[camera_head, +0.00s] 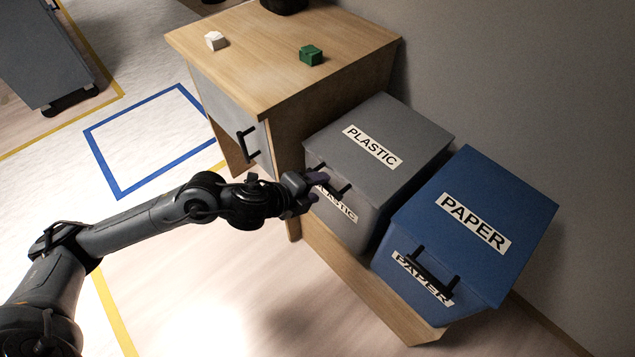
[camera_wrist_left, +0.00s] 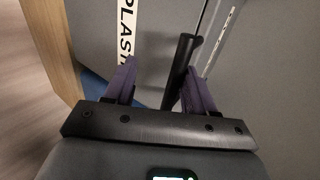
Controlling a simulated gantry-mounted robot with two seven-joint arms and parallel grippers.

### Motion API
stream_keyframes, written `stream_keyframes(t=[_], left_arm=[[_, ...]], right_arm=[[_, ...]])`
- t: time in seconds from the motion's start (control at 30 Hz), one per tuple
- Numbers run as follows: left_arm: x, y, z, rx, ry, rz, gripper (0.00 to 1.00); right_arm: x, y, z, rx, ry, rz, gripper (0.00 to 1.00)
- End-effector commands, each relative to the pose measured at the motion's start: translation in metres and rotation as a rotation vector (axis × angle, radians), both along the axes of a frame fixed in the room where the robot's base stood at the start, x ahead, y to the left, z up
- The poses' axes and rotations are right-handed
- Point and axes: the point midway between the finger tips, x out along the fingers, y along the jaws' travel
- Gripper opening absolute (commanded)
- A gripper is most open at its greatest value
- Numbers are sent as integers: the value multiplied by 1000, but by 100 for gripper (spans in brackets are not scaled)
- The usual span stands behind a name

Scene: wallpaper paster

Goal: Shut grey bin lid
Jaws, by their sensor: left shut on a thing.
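The grey bin (camera_head: 345,221), labelled PLASTIC, stands between the wooden cabinet and the blue bin. Its grey lid (camera_head: 410,131) lies down over the top; I cannot tell whether it is fully flush. My left gripper (camera_head: 319,179) is at the front of the grey bin, shut on the black bar handle (camera_head: 341,190). In the left wrist view, the handle (camera_wrist_left: 180,66) shows between the purple fingers (camera_wrist_left: 160,82), close to the right one. The gripper covers part of the bin's front label. My right gripper is not in view.
The blue PAPER bin (camera_head: 520,203) stands close on the right, its lid down. The wooden cabinet (camera_head: 265,42) on the left bears a green block (camera_head: 311,55) and a white block (camera_head: 215,41). A wooden base board (camera_head: 365,285) runs below the bins. Floor in front is clear.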

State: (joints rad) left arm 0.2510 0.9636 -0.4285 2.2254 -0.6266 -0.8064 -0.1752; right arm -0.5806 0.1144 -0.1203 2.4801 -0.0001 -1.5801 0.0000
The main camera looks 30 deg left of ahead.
Motion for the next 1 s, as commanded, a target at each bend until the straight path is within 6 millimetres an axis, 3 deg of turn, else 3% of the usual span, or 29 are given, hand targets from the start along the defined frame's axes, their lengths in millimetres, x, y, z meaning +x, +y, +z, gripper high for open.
stream_keyframes(t=[0.27,0.5,1.0], left_arm=[[-37,11,27,11,8,-4,42],[-62,20,46,7,1,2,42],[-74,24,58,0,-4,3,42]], right_arm=[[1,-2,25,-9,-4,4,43],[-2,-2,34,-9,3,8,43],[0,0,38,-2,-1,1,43]])
